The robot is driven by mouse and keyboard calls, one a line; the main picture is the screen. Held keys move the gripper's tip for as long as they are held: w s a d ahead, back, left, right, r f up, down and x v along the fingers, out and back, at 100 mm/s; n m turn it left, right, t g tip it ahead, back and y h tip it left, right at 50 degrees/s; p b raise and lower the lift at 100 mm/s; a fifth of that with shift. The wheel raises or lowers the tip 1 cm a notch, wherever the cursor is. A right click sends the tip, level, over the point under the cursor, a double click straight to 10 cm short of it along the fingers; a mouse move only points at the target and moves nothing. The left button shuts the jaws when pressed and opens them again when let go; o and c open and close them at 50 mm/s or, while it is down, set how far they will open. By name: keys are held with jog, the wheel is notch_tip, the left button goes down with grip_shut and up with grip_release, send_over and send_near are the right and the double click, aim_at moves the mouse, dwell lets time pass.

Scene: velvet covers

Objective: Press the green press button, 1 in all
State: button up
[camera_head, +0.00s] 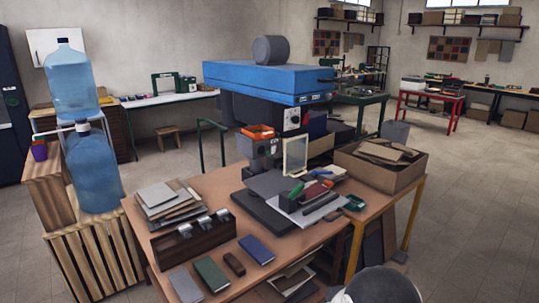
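A large blue press (268,80) stands behind the work table, with a dark grey cylinder on top and a grey body below. My gripper is not in view.
The wooden table (290,240) holds boards, a dark rack (193,240), books and tools. A cardboard box (381,165) stands at its right end. Blue water bottles (93,172) stand at left. Floor at right (470,220) is clear. A dark rounded shape shows at the bottom edge.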

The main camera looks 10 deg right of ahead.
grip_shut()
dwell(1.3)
